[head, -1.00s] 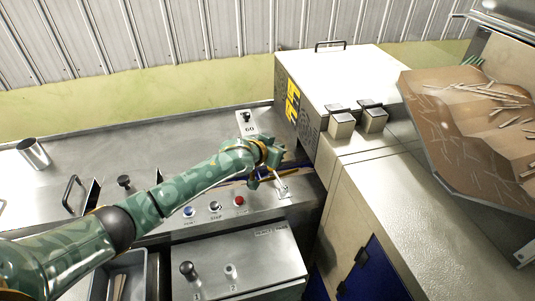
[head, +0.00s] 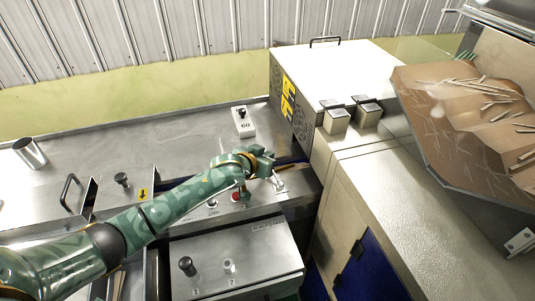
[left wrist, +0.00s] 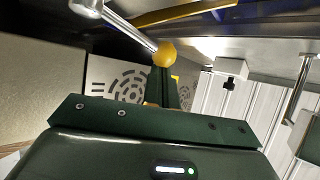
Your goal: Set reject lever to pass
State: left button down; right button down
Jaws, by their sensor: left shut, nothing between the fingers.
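The reject lever (head: 279,184) is a small bright metal part on the panel's right end, right of the red button. In the left wrist view a metal rod (left wrist: 130,29) ends in a yellow ball (left wrist: 166,55), which looks like the lever's knob. My left gripper (head: 272,168) is shut and empty, just above the lever. Its closed green fingers (left wrist: 164,88) lie right behind the ball in the left wrist view; I cannot tell whether they touch. The fingers hide part of the lever, and its setting is unreadable. My right gripper is not in view.
A red button (head: 236,197) lies under my left arm. A steel box with a black knob (head: 186,264) stands in front. A white box marked 60 (head: 243,123) stands behind. The large cabinet (head: 340,75) closes off the right side.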

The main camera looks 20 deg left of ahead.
pick_arm(q)
jog(key=shift+s+a+r+n+y+p, duration=0.15)
jog(key=shift+s+n+y+p, duration=0.15)
jog(key=shift+n+y+p, duration=0.3)
jog(key=shift+s+a+f+n+y+p, duration=0.1)
jog(key=shift+s+n+y+p, duration=0.3)
jog(key=shift+p, duration=0.3)
jog(key=shift+s+a+n+y+p, duration=0.3)
jog(key=shift+s+n+y+p, duration=0.25)
jog(key=shift+p, duration=0.3)
jog(key=shift+s+a+n+y+p, duration=0.25)
jog(key=shift+s+y+p, duration=0.1)
jog(key=shift+s+p, duration=0.35)
jog(key=shift+w, duration=0.1)
jog(key=shift+w+d, duration=0.1)
